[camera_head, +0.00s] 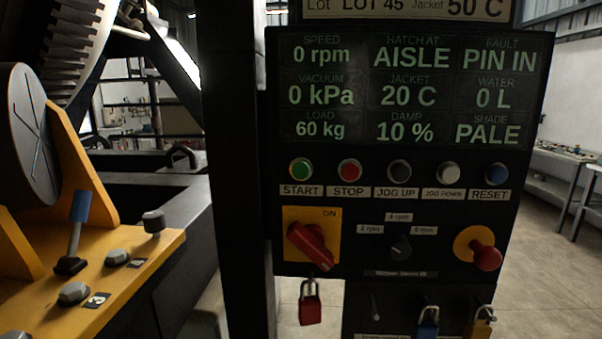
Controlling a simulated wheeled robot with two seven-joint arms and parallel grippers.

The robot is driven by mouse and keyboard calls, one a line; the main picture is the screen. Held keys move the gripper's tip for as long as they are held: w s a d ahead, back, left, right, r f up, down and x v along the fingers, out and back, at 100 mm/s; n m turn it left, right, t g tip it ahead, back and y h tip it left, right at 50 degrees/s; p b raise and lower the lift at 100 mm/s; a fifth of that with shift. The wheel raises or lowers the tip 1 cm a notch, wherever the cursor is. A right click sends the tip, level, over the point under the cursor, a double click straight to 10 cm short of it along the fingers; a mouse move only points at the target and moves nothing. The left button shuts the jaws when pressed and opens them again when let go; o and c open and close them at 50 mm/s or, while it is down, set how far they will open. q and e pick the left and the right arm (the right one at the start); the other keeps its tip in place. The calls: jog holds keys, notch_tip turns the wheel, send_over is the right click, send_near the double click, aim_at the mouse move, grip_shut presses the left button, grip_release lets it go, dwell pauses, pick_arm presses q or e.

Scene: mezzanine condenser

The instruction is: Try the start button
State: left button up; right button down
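The green start button (301,169) is at the left end of the button row on the black control panel (350,222), above a label reading START. The display (412,90) above it reads speed 0 rpm, hatch at AISLE, fault PIN IN, vacuum 0 kPa, jacket 20 C, water 0 L, load 60 kg, damp 10 %, shade PALE. To the right are the red stop button (349,170), the black jog up button (399,170), the white jog down button (448,173) and the blue reset button (496,174). Neither of my grippers shows.
Below the buttons are a red rotary switch (310,244) marked ON, a speed selector (400,248) and a red mushroom button (486,256). Red (310,308), blue (428,322) and yellow (480,325) padlocks hang lower. A yellow machine bracket (120,262) with a blue-handled lever (80,208) stands left.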

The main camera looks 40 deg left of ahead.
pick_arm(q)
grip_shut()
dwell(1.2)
